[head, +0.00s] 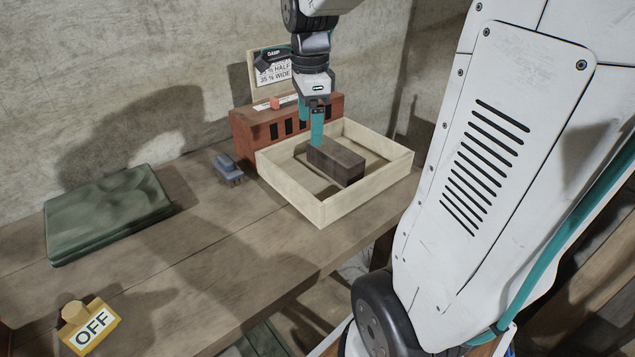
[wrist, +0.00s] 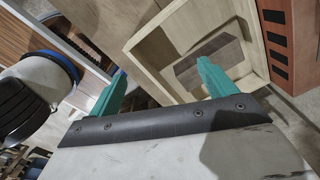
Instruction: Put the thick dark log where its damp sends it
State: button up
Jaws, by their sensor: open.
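The thick dark log (head: 336,164) lies in a shallow pale wooden tray (head: 372,190) on the bench. My gripper (head: 317,136) hangs over the tray, pointing down, close to the log's left end. In the wrist view my gripper (wrist: 160,80) has its teal fingers wide apart with nothing between them. The log (wrist: 202,62) shows there beyond the right finger, which hides part of it. A sign (head: 272,70) behind mentions damp, with "35 % HALF" and "35 % WIDE" readable; my arm covers some of it.
A brick-red box (head: 248,135) with dark slots stands behind the tray. A small grey-blue pronged device (head: 228,167) lies left of the tray. The bench's middle is clear.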

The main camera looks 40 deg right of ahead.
jog(key=s+a+n, duration=1.4)
jog(key=s+n, duration=0.3)
jog(key=n, duration=0.6)
jog(key=shift+a+n+t, duration=0.15)
jog(key=shift+n+t, duration=0.15)
jog(key=shift+t, duration=0.1)
jog(key=shift+s, duration=0.1)
